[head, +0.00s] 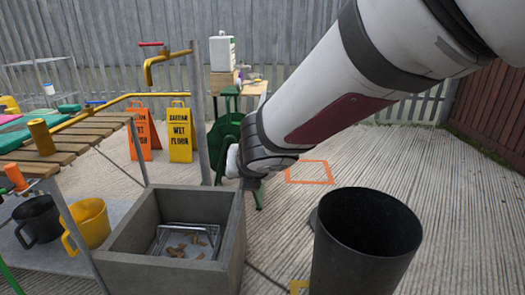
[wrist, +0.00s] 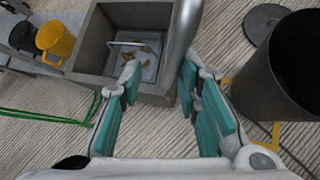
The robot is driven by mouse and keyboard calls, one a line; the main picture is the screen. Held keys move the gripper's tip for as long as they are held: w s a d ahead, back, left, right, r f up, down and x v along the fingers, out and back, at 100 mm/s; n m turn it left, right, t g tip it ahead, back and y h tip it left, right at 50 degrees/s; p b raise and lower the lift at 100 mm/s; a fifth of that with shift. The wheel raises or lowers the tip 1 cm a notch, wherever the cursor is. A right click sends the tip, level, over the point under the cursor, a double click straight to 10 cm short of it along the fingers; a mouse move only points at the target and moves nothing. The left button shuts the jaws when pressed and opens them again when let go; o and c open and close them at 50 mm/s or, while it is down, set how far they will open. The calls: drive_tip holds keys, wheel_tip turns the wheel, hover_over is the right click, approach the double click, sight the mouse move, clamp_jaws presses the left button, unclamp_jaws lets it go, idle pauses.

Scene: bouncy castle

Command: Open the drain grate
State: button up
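The drain grate (head: 188,241) lies low inside a grey concrete basin (head: 125,240). It is a pale metal panel with a raised bar handle (wrist: 125,44) and several brown leaves on it. It also shows in the wrist view (wrist: 149,70), partly behind my left finger. It looks flat; whether its edges are seated I cannot tell. My gripper (wrist: 159,72) is open and empty, its teal-padded fingers spread apart. It is above and outside the basin's near side, apart from the grate. In the head view my arm hides most of the gripper.
A grey upright post (head: 199,115) rises behind the basin and crosses the wrist view close to my right finger. A black bin (head: 360,255) stands right of the basin. A slatted bench (head: 75,140) and yellow bucket (head: 90,222) are left.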

drive_tip(key=v, duration=0.9)
drive_tip(key=s+d+f+m+g+h, duration=0.1)
drive_tip(key=s+d+m+h, duration=0.1)
drive_tip(key=s+d+m, duration=0.35)
drive_tip(key=s+d+f+m+g+h, duration=0.1)
drive_tip(key=s+d+m, duration=0.1)
drive_tip(key=d+m, duration=0.6)
drive_tip(key=s+d+m+g+h, duration=0.2)
drive_tip(key=s+d+m, duration=0.2)
drive_tip(key=d+m, duration=0.3)
drive_tip(key=s+d+f+m+g+y, duration=0.1)
drive_tip(key=s+m+g, duration=0.1)
drive_tip(key=s+m, duration=0.75)
drive_tip(key=s+d+f+m+g+y, duration=0.1)
drive_tip(key=s+f+m+g, duration=0.15)
drive_tip(key=s+m, duration=0.65)
wheel_tip(320, 180, up, 32)
drive_tip(key=n+t+p, duration=0.2)
drive_tip(key=t+p, duration=0.1)
drive_tip(key=p, duration=2.7)
drive_tip(key=shift+s+d+t+p, duration=0.25)
drive_tip(key=shift+t+p, duration=0.05)
drive_tip(key=shift+t, duration=0.05)
